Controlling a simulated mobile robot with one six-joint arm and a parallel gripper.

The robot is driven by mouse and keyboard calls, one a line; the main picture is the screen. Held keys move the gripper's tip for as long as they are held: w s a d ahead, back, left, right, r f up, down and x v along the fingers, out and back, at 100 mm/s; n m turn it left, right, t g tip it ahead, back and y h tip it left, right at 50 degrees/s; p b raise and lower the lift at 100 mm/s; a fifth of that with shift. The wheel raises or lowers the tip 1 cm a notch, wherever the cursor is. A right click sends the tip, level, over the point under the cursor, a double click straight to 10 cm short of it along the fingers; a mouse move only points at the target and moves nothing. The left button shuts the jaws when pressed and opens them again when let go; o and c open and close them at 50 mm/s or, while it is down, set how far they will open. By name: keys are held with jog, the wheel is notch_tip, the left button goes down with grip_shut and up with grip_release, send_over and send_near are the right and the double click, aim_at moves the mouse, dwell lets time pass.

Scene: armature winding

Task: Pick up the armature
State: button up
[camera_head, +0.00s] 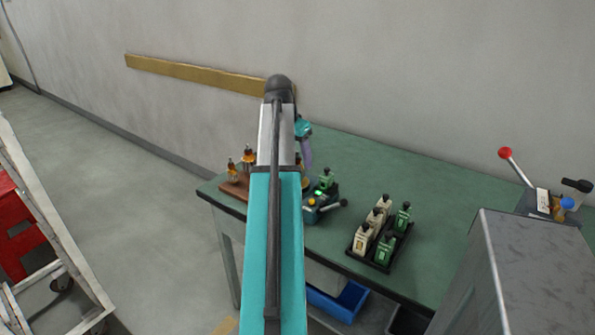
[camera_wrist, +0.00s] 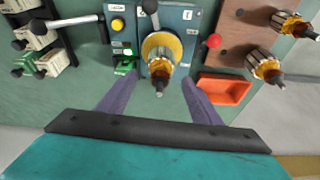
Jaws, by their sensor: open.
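In the wrist view, an armature (camera_wrist: 158,58) with copper-coloured windings sits on the yellow disc of a blue winding machine (camera_wrist: 180,18). Two more armatures (camera_wrist: 266,67) (camera_wrist: 288,22) stand on a brown board at the right. The head view shows armatures (camera_head: 232,170) (camera_head: 248,156) on that board, left of my arm. My gripper (camera_wrist: 158,86) is open, its two purple fingers either side of the machine's armature in the picture. Contact cannot be told, and nothing is seen held. In the head view my arm hides most of the machine and gripper.
A black tray (camera_head: 378,262) with several cream and green units stands right of the machine in the head view. An orange-red tray (camera_wrist: 224,88) lies by the board. A lever device (camera_head: 545,203) and grey cabinet (camera_head: 540,265) are at the right. The green table (camera_head: 445,205) has clear space behind.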

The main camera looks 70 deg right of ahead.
aim_at(299, 163)
jog(key=shift+x, duration=1.95)
jog(key=shift+c, duration=0.6)
jog(key=c, duration=1.3)
jog(key=shift+r, duration=0.2)
jog(key=shift+r, duration=4.85)
